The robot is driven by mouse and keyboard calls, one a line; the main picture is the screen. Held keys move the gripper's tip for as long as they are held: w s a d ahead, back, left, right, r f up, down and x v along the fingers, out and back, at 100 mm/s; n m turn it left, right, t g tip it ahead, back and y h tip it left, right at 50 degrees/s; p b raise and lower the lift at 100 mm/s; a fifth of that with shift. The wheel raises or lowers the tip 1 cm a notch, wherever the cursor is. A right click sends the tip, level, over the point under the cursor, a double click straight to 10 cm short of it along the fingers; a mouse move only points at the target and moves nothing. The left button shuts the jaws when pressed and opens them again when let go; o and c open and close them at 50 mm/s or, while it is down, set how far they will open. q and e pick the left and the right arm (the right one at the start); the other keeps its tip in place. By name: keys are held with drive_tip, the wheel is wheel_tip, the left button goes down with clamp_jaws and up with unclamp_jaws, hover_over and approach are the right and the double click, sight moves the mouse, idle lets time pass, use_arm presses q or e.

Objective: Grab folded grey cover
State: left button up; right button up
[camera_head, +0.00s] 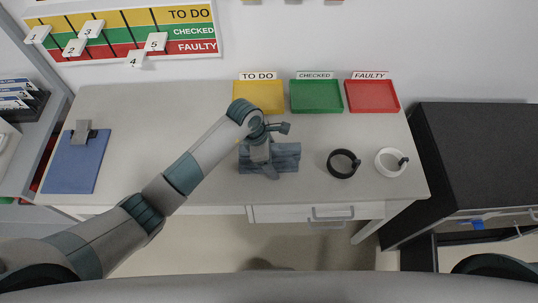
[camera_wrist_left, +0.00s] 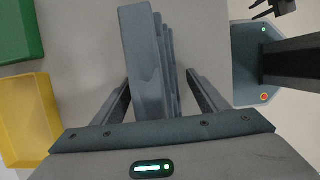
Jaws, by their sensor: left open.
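The folded grey cover (camera_head: 288,160) lies on the table in front of the yellow tray, a blue-grey bundle of several layers. In the left wrist view the cover (camera_wrist_left: 143,50) reaches up from between the fingers as layered folds. My left gripper (camera_head: 265,161) is over the cover, pointing down. In the left wrist view the open left gripper (camera_wrist_left: 158,78) has one finger on each side of the cover. I cannot tell whether either finger touches it. The arm and gripper hide part of the cover in the head view.
Behind the cover stand a yellow tray (camera_head: 259,96), a green tray (camera_head: 317,96) and a red tray (camera_head: 372,96). A black ring (camera_head: 333,169) and a white ring (camera_head: 380,168) lie to the right. A blue clipboard (camera_head: 74,168) lies far left. The table's left middle is clear.

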sight(274, 149)
idle(0.4)
use_arm(q)
drive_tip(key=c, duration=1.3)
drive_tip(key=shift+c, duration=0.2)
drive_tip(key=shift+r, duration=0.1)
drive_tip(key=shift+w+r+b, duration=0.1)
drive_tip(key=shift+r+b, duration=0.35)
drive_tip(key=r+b, duration=0.1)
drive_tip(key=d+r+b, duration=0.1)
drive_tip(key=r, duration=0.1)
drive_tip(key=shift+w+r, duration=0.1)
drive_tip(key=w+d+r+b, duration=0.2)
drive_tip(key=d+r+b, duration=0.3)
drive_tip(key=d, duration=0.5)
drive_tip(key=shift+w+d+r, duration=0.15)
drive_tip(key=shift+d+r, duration=0.05)
drive_tip(key=shift+r, duration=0.7)
